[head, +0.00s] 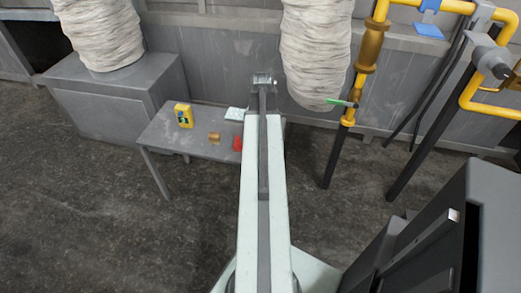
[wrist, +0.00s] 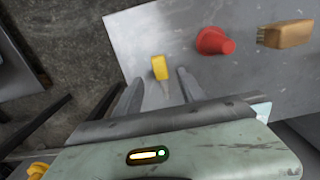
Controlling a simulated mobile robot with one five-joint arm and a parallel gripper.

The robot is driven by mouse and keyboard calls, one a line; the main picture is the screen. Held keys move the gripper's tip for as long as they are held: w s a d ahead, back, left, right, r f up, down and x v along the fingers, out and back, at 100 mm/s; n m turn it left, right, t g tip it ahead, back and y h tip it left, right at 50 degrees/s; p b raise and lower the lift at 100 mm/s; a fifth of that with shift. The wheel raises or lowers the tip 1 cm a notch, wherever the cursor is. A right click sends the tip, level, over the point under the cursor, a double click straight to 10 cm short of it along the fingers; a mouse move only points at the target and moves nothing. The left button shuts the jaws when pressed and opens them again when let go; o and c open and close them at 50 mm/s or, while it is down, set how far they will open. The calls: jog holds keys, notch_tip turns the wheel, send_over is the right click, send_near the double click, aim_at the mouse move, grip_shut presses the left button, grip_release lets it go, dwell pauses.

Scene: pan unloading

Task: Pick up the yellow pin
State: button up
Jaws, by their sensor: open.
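The yellow pin (wrist: 160,67) lies on the grey table (wrist: 140,35) in the wrist view, with a yellow block-like end and a thin pale tip pointing towards my gripper. My gripper (wrist: 161,78) is open, one finger on each side of the pin, with gaps on both sides. The pin lines up between the fingertips; I cannot tell how high the fingers are above the table. In the head view I cannot make out the pin, and my arm covers part of the table (head: 160,130).
A red flared object (wrist: 212,41) and a brown brush (wrist: 286,34) lie right of the pin in the wrist view. A yellow box (head: 183,115) stands on the table in the head view. Yellow pipes (head: 370,45) rise at the right.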

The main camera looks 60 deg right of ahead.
notch_tip(320, 180, down, 4)
jog(key=shift+r+b, duration=0.25)
jog(key=shift+b, duration=0.85)
jog(key=shift+r, duration=0.15)
jog(key=shift+c, duration=0.4)
grip_shut()
jog(key=shift+r+p, duration=0.15)
jog(key=shift+p, duration=0.15)
notch_tip(320, 180, up, 10)
jog(key=p, duration=1)
